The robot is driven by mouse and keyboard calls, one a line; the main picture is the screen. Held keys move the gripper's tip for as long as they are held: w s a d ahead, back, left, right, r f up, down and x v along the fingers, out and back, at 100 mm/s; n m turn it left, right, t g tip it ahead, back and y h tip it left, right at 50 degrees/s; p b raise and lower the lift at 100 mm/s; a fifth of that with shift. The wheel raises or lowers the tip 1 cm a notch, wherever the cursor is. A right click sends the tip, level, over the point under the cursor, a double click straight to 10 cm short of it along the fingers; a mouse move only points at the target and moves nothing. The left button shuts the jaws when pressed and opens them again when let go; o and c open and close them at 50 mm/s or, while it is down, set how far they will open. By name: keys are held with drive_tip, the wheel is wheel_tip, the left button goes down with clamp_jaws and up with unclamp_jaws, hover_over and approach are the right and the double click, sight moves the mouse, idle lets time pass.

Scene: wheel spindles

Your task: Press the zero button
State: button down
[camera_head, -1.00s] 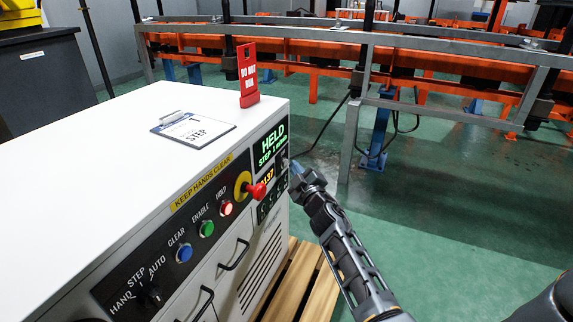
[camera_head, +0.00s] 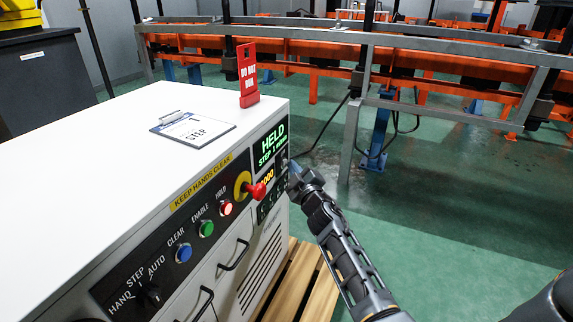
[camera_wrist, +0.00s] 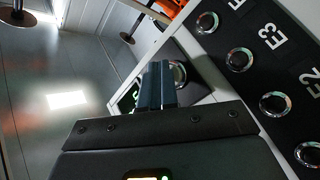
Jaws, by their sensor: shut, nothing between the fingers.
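My gripper (camera_head: 294,167) is shut and empty, at the right end of the cabinet's front panel. In the wrist view its closed fingers (camera_wrist: 158,86) point at a small dark plate with a round metal-rimmed button (camera_wrist: 180,74), which the fingers partly cover. I cannot read a label on this button, and cannot tell if the fingertips touch it. The amber counter display (camera_head: 267,178) beside the gripper shows zeros, its edge partly hidden by the red stop knob. The green screen (camera_head: 271,146) above it reads HELD and STEP.
The red stop knob (camera_head: 257,190) sticks out left of the gripper. Several round buttons marked with E labels (camera_wrist: 240,60) lie to the right in the wrist view. The white cabinet top (camera_head: 110,150) carries a clipboard (camera_head: 193,129) and a red sign (camera_head: 248,76).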

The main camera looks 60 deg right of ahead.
drive_tip(key=shift+s, duration=0.1)
drive_tip(key=shift+s+p, duration=0.4)
drive_tip(key=shift+s, duration=0.25)
drive_tip(key=shift+s+d+p, duration=0.2)
drive_tip(key=shift+s+p, duration=1.2)
drive_tip(key=shift+s, duration=1.1)
